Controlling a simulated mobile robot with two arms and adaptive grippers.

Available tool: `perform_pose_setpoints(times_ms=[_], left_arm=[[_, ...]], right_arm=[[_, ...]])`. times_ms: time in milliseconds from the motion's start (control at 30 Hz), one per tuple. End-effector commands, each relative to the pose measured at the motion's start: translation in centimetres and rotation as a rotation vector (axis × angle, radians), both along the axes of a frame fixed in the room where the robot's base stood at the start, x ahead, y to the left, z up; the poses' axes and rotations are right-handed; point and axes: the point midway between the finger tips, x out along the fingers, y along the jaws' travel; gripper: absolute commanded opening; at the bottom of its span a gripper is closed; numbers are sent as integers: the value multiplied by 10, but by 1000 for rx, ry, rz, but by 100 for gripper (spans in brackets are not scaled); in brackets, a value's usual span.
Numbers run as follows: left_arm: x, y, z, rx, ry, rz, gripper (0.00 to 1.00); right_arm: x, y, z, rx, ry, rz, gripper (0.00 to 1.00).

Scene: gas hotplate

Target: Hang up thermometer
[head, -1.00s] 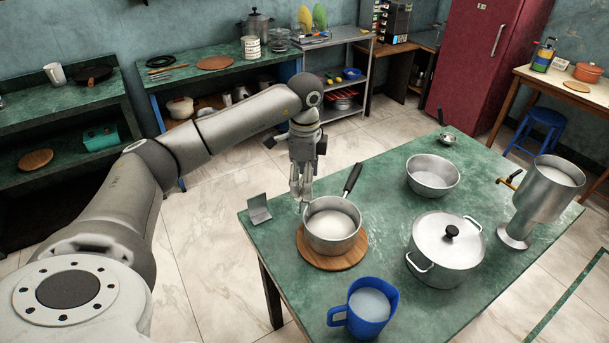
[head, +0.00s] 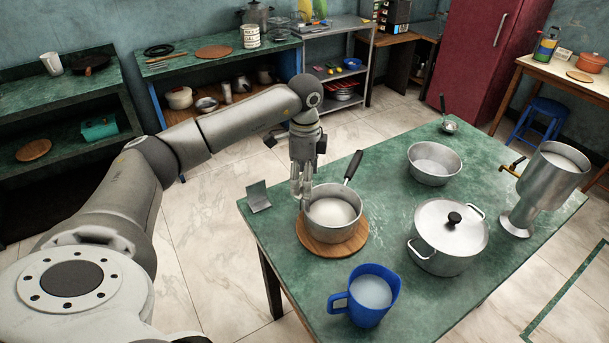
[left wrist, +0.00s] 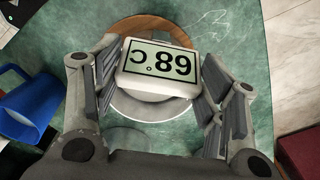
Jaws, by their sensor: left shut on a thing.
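My left gripper (head: 301,195) is at the left rim of the saucepan (head: 333,214), fingers pointing down. In the left wrist view the gripper (left wrist: 160,58) is shut on the thermometer (left wrist: 160,68), a white box with a digital °C display that appears upside down. The thermometer overlaps the saucepan rim (left wrist: 150,108) in that view; I cannot tell if it touches the rim. Its underside is hidden, and in the head view I cannot make it out. The saucepan has a black handle, holds whitish liquid and stands on a round wooden board (head: 309,238). My right gripper is not in view.
A small grey stand (head: 258,196) is left of the saucepan on the green table (head: 390,300). A blue jug (head: 363,296) stands in front. A lidded pot (head: 448,240), an open bowl (head: 434,164) and a metal dispenser (head: 540,190) stand to the right.

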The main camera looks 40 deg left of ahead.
Motion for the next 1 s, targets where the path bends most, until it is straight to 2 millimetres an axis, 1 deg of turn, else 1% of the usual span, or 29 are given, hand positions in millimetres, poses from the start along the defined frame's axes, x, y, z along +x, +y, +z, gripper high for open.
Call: perform_pose_setpoints(times_ms=[900,933,1000], left_arm=[[0,0,-11,0,0,0,42],[0,0,-11,0,0,0,69],[0,0,-11,0,0,0,78]], right_arm=[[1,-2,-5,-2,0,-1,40],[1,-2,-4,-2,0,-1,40],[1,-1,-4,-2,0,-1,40]])
